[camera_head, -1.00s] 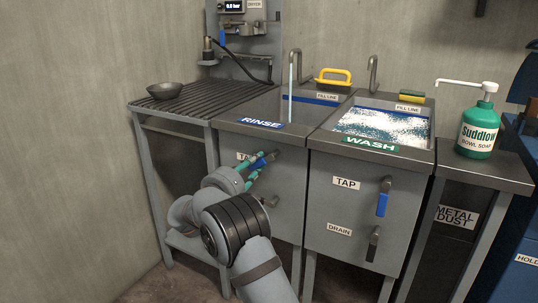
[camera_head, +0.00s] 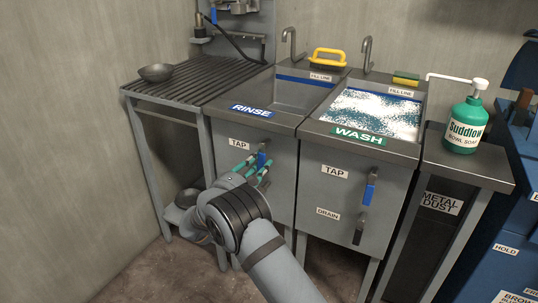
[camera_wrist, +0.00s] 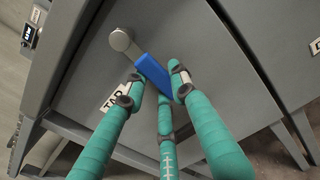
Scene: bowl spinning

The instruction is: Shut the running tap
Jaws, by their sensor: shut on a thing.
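The rinse tap lever (camera_head: 262,158), with a blue handle, is on the front panel of the left cabinet, right of its TAP label (camera_head: 238,143). It points down in the head view. My gripper (camera_head: 254,170) is shut on the blue handle (camera_wrist: 153,70), its teal fingers around it in the wrist view. The fingers partly hide the handle in the head view. The rinse spout (camera_head: 290,42) shows no stream of water. The wash tap lever (camera_head: 369,189) hangs down, with a blue handle.
The rinse basin (camera_head: 262,100) and the foamy wash basin (camera_head: 345,122) stand side by side. A bowl (camera_head: 155,73) sits on the ribbed rack (camera_head: 190,88) at left. A soap bottle (camera_head: 466,125) stands on the right. The wash drain lever (camera_head: 358,230) is below its tap.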

